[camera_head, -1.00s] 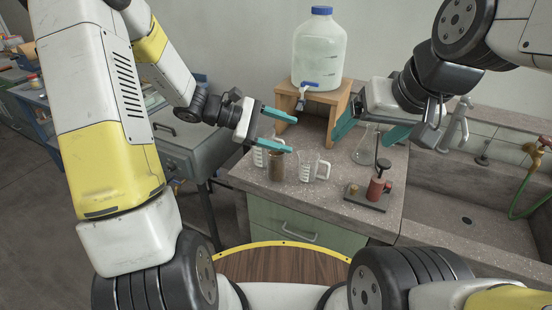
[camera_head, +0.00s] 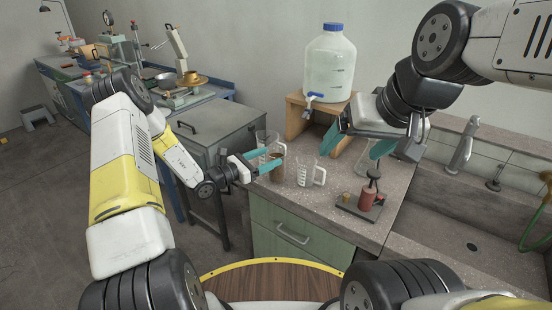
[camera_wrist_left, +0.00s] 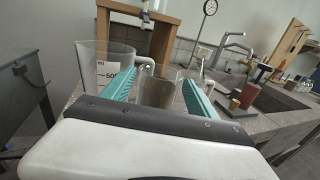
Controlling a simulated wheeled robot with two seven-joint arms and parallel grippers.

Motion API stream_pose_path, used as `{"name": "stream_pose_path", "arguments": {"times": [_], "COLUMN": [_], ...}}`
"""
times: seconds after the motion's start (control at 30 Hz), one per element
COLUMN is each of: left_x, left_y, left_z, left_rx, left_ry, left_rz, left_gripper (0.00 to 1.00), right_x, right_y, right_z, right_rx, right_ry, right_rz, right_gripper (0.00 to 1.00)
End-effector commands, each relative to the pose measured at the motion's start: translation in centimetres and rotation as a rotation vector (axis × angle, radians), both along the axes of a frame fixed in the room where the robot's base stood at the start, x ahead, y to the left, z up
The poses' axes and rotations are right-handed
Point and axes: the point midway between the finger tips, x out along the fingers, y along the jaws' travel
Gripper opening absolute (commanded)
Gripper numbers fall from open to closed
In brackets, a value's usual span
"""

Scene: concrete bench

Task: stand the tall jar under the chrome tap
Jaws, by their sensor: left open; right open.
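A tall clear glass jar, brownish in the head view (camera_head: 277,170), stands upright on the bench near its left front corner. My left gripper (camera_head: 265,160) is open, its teal fingers pointing at the jar. In the left wrist view the jar (camera_wrist_left: 157,93) appears between the two open fingers (camera_wrist_left: 158,78); I cannot tell whether they touch it. The chrome tap (camera_head: 463,148) rises at the sink to the right, and also shows in the left wrist view (camera_wrist_left: 235,43). My right gripper (camera_head: 358,146) is open and empty in front of the wooden stand, above the bench.
A measuring jug (camera_head: 307,173) stands just right of the jar, another (camera_head: 262,139) behind it. A large water bottle (camera_head: 325,65) with a blue spigot sits on a wooden stand (camera_head: 297,122). A red block on a dark base (camera_head: 366,200) stands between jar and sink (camera_head: 470,230).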

Motion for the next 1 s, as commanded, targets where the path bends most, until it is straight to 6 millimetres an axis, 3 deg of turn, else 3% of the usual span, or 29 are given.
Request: {"name": "stream_pose_path", "arguments": {"times": [0.23,0.5,0.83,1.0], "left_x": [2.1,2.4,2.4,2.4], "left_y": [-3.1,-3.5,-3.5,-3.5], "left_z": [0.2,0.3,0.3,0.3], "left_rx": [-0.001,0.0,0.0,0.0], "left_ry": [-0.001,0.0,0.0,-0.001], "left_rz": [-0.004,-0.002,-0.002,-0.003], "left_gripper": [0.68,0.68,0.03,0.0], "right_x": [0.0,0.0,0.0,0.0], "right_y": [0.0,0.0,0.0,0.0], "right_z": [0.0,0.0,0.0,0.0], "right_rx": [0.0,0.0,0.0,0.0], "right_ry": [0.0,0.0,0.0,0.0], "right_rz": [0.0,0.0,0.0,0.0], "right_gripper": [0.84,0.84,0.84,0.84]}}
